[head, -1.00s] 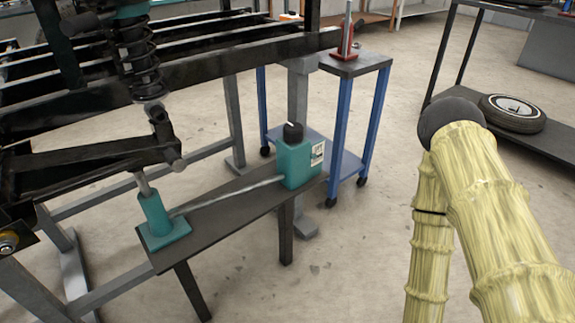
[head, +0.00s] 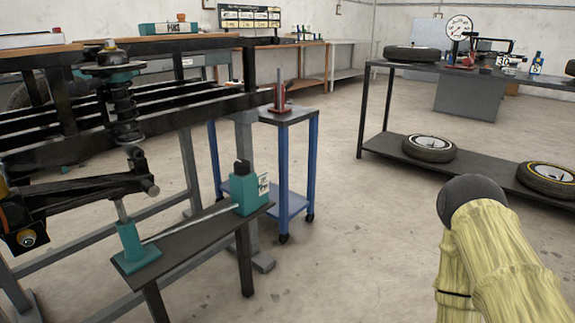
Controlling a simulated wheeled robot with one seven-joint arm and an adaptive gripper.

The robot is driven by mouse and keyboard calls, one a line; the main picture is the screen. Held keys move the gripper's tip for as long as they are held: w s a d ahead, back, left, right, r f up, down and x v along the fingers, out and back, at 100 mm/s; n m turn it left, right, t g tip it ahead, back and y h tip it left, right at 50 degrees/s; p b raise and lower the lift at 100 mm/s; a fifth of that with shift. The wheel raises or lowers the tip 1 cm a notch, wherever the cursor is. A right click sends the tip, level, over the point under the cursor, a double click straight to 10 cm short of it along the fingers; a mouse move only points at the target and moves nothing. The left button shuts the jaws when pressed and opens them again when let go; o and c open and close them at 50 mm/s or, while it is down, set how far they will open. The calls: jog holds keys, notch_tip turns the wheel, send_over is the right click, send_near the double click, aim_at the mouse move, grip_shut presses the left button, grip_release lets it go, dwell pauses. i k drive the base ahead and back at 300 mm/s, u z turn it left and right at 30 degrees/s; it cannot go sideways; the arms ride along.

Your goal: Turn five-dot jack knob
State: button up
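A teal pump box (head: 249,193) stands upright on a narrow dark bench (head: 195,241). A black knob (head: 243,167) sits on its top, and a white label with dark marks (head: 263,183) is on its side, too small to count dots. A pale pipe (head: 190,222) runs from the box to a teal jack (head: 132,246) at the bench's left end. The jack's rod rises toward a black suspension arm (head: 85,192). My gripper is not in view; only my yellow-sleeved arm shows at the lower right, well apart from the box.
A blue-legged cart (head: 312,160) with a red stand (head: 279,100) is behind the box. A black frame with a coil spring (head: 125,112) fills the left. A dark shelf with tires (head: 429,148) stands at right. The floor (head: 350,240) between is clear.

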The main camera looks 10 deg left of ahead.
aim_at(242, 167)
jog(key=z, duration=0.2)
jog(key=i, duration=0.95)
jog(key=u, duration=0.95)
